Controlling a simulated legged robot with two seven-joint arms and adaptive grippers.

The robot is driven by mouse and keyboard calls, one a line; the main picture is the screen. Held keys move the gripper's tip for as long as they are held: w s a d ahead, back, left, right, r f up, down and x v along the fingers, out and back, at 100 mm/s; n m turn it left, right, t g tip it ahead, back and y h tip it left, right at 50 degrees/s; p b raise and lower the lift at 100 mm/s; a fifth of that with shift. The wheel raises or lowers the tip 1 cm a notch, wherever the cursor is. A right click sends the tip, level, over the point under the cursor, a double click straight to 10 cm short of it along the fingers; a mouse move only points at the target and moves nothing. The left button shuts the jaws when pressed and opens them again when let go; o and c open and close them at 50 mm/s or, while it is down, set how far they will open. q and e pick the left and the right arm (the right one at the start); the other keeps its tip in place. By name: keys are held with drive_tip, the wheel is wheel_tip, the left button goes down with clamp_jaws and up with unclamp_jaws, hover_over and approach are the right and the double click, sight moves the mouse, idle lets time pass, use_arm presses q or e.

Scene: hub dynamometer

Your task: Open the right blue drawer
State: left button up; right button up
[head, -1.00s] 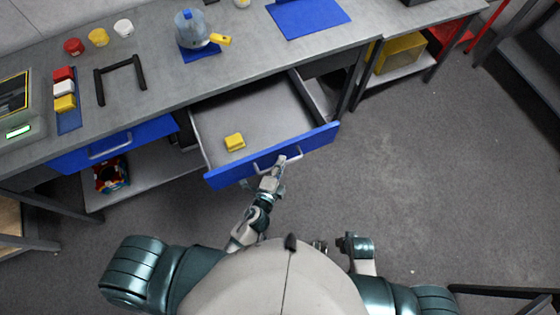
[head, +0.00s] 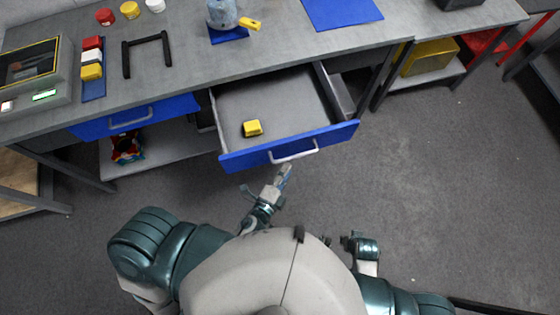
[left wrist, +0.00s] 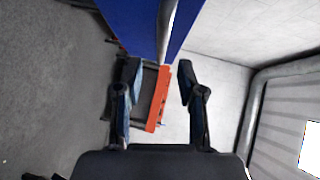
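The right blue drawer (head: 240,161) is pulled well out from under the bench in the head view. Its inside shows, with a yellow block (head: 252,128) lying in it. Its pale bar handle (head: 294,153) is on the blue front. My left gripper (head: 266,179) is just in front of the drawer, apart from the handle, with its fingers spread and nothing held. In the left wrist view the open fingers (left wrist: 158,85) are below the blue front (left wrist: 130,25) and the handle (left wrist: 166,28). My right arm is partly in view, but its gripper is not clear.
The left blue drawer (head: 135,116) looks shut. The grey bench top (head: 180,60) holds a black handle frame (head: 147,53), coloured caps, a jug (head: 222,14) and a blue mat (head: 342,10). The floor (head: 430,180) to the right is clear.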

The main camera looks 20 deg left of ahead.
use_arm(q)
drive_tip(key=v, duration=0.4)
drive_tip(key=shift+s, duration=0.1)
idle(0.5)
drive_tip(key=s+a+f+n+g+y+p, duration=0.1)
drive_tip(key=a+f+n+g+y+p, duration=0.25)
drive_tip(key=f, duration=0.65)
drive_tip(key=s+a+f+n+g, duration=0.2)
drive_tip(key=a+f+n+g, duration=0.15)
drive_tip(key=f+n, duration=0.45)
drive_tip(key=s+a+f+n+g, duration=0.2)
drive_tip(key=s+f+g, duration=0.1)
drive_tip(key=s+f, duration=0.2)
drive_tip(key=s+a+f+n+g+p, duration=0.1)
drive_tip(key=s+a+f+n+g, duration=0.2)
drive_tip(key=f, duration=0.5)
drive_tip(key=shift+s+a+g, duration=0.35)
drive_tip(key=shift+s+g, duration=0.35)
drive_tip(key=shift+s, duration=0.15)
use_arm(e)
drive_tip(key=s+f, duration=0.4)
drive_tip(key=f, duration=0.8)
drive_tip(key=shift+s+d+f, duration=0.2)
drive_tip(key=shift+d+f, duration=0.05)
drive_tip(key=shift+g, duration=0.3)
